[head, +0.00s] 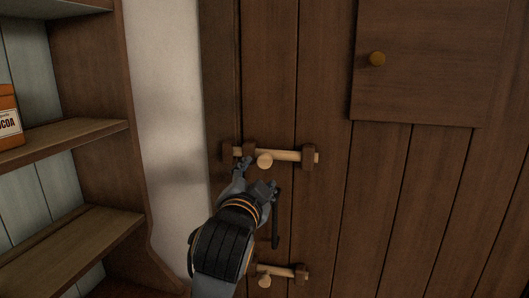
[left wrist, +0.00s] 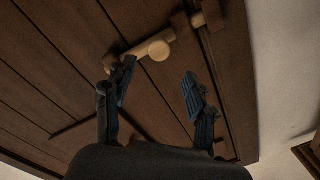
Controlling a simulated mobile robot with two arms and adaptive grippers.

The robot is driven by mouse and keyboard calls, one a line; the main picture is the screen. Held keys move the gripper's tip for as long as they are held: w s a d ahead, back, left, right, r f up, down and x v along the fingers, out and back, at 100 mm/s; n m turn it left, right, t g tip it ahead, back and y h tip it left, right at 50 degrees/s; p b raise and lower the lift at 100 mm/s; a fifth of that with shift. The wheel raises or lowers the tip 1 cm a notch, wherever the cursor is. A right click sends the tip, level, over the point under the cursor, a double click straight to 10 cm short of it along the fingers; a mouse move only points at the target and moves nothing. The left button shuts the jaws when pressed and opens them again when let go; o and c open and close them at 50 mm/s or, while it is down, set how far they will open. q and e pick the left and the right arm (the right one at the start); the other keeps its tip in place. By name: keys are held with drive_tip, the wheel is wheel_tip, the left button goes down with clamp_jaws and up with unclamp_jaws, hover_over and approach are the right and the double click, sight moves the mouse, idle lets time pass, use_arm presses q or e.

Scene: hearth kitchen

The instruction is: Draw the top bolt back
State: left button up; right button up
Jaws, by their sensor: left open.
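The top bolt (head: 285,155) is a pale wooden bar lying level across the plank door, held in dark wooden brackets. Its left end reaches the bracket at the door's left edge. A round pale knob (head: 264,160) sticks out from the bar near the middle bracket. My left gripper (head: 258,178) is open just below the knob, its fingers spread to either side. In the left wrist view the knob (left wrist: 159,50) shows just beyond the gap between the open fingertips (left wrist: 160,75). I see no clear contact. My right gripper is not in view.
A dark upright handle (head: 276,230) is right of the gripper. A small hatch (head: 430,60) is at upper right. Shelves (head: 70,140) with a cocoa box (head: 9,120) stand at left.

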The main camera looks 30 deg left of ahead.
sight(265, 163)
use_arm(q)
drive_tip(key=p+x, duration=0.2)
drive_tip(key=x, duration=0.7)
drive_tip(key=shift+w+f, duration=0.15)
drive_tip(key=shift+w, duration=0.1)
clamp_jaws()
